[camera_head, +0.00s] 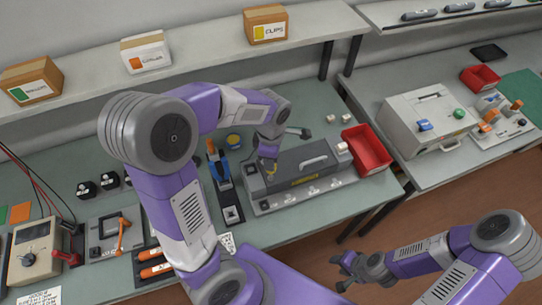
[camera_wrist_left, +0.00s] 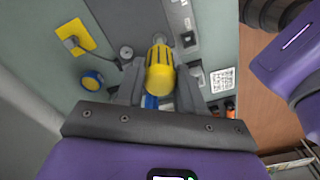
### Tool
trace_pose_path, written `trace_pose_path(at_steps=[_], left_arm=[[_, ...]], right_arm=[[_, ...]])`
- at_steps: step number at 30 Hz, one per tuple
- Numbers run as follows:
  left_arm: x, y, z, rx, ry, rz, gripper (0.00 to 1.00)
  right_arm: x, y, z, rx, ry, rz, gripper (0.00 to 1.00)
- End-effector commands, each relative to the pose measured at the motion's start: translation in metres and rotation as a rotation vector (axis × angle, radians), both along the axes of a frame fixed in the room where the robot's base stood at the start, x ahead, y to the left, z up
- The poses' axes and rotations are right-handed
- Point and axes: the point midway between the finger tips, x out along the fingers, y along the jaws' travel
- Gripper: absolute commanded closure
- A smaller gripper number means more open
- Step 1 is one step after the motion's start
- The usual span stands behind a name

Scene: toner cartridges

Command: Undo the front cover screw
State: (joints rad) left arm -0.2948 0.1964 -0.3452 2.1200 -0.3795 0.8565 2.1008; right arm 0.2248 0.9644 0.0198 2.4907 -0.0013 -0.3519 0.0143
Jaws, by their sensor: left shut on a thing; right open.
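My left gripper (camera_head: 268,160) is at the left end of the dark grey toner cartridge (camera_head: 330,171). In the left wrist view it (camera_wrist_left: 158,92) is shut on a yellow-handled tool (camera_wrist_left: 159,72), seemingly a screwdriver. Its far end points toward the grey body (camera_wrist_left: 130,18) of the cartridge unit. The front cover screw cannot be made out, and I cannot tell whether the tool touches it. The cartridge lies in a light grey cradle (camera_head: 262,208) with several small fittings along its front. My right gripper (camera_head: 346,268) is open and empty, beyond the bench's front edge.
A red bin (camera_head: 367,150) stands right of the cartridge. A blue-and-yellow round item (camera_head: 233,141) lies behind it, also in the wrist view (camera_wrist_left: 91,79). A meter (camera_head: 36,252) and orange-handled tools (camera_head: 157,270) are at the left. Boxes (camera_head: 146,52) line the shelf above.

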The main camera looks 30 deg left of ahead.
Motion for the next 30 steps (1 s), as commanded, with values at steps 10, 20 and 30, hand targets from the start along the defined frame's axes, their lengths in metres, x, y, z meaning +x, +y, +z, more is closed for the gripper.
trace_pose_path(at_steps=[10, 20, 30], left_arm=[[-0.001, 0.000, 0.000, 0.000, 0.002, 0.027, 1.00], [0.000, 0.000, 0.010, 0.000, 0.001, 0.026, 1.00], [0.000, 0.000, 0.014, -0.001, -0.001, 0.025, 1.00]], right_arm=[[0.000, 0.000, 0.001, 0.000, 0.000, 0.000, 0.57], [0.000, 0.000, 0.010, 0.000, 0.000, 0.000, 0.57], [0.000, 0.000, 0.013, 0.000, 0.000, 0.000, 0.57]])
